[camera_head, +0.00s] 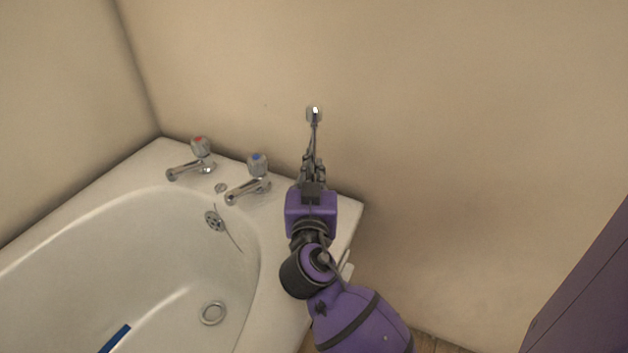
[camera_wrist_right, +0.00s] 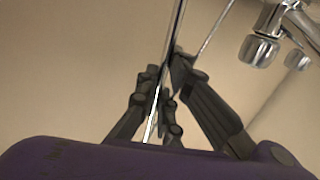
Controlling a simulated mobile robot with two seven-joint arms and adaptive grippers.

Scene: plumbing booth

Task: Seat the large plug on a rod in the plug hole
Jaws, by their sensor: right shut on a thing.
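My right gripper (camera_head: 313,158) is shut on a thin metal rod (camera_head: 314,136) above the tub's far right corner. The rod points away from me toward the back wall, and a small shiny block (camera_head: 314,112), which looks like the plug, sits at its far end. In the right wrist view the rod (camera_wrist_right: 178,30) runs between the dark fingers (camera_wrist_right: 166,95); its plug end is not visible there. The round plug hole (camera_head: 213,313) is in the tub floor, lower left of the gripper, apart from the plug. My left gripper is not in view.
The white bathtub (camera_head: 165,240) fills the left side. A red-marked tap (camera_head: 200,148) and blue-marked tap (camera_head: 257,166) stand on its far rim, left of my right gripper. An overflow grille (camera_head: 214,220) has a thin chain or wire. A blue strip (camera_head: 115,338) shows at the lower left.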

